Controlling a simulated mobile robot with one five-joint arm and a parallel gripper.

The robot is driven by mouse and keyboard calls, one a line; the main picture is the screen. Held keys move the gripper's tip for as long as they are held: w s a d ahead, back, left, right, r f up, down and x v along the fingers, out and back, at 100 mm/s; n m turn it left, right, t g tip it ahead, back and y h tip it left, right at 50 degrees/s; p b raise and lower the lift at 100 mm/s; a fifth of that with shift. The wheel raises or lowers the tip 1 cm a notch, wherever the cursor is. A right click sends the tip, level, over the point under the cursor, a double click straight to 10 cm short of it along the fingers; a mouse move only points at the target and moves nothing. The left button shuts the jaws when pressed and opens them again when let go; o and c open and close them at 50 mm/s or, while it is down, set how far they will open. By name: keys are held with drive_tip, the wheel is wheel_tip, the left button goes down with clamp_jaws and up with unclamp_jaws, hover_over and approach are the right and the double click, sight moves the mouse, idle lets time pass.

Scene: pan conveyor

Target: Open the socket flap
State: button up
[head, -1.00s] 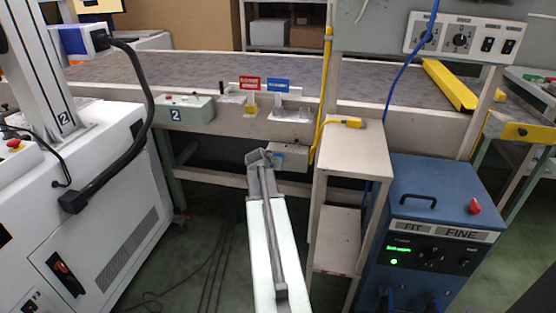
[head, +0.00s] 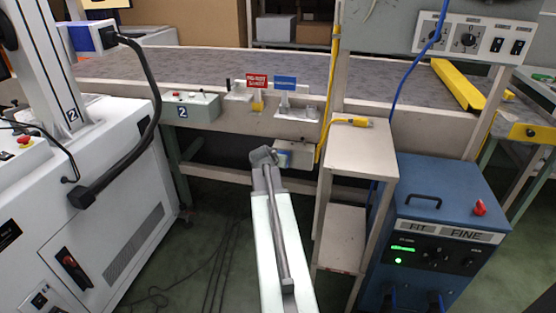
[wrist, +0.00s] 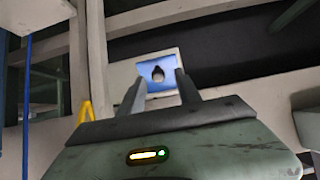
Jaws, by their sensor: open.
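The socket box (head: 302,150) is a pale box under the front rail of the conveyor table in the head view. Its blue flap (wrist: 147,69) faces me in the wrist view, with a small grey and dark shape at its middle, perhaps a tab with its shadow. The flap appears to lie flat on the box front (wrist: 123,72). My gripper (wrist: 160,76) is open, its two fingers on either side of the middle shape. Whether the fingertips touch the flap cannot be told. In the head view my gripper (head: 265,156) is just left of the box and partly hides its front.
A beige stand (head: 362,150) with a yellow plug (head: 352,121) on top is close right of the socket box. A blue machine (head: 440,215) stands farther right, a white cabinet (head: 95,190) at left. Dark cables lie on the floor between them.

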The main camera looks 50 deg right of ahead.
drive_tip(key=p+v, duration=0.2)
drive_tip(key=v, duration=0.4)
drive_tip(key=shift+p, duration=0.4)
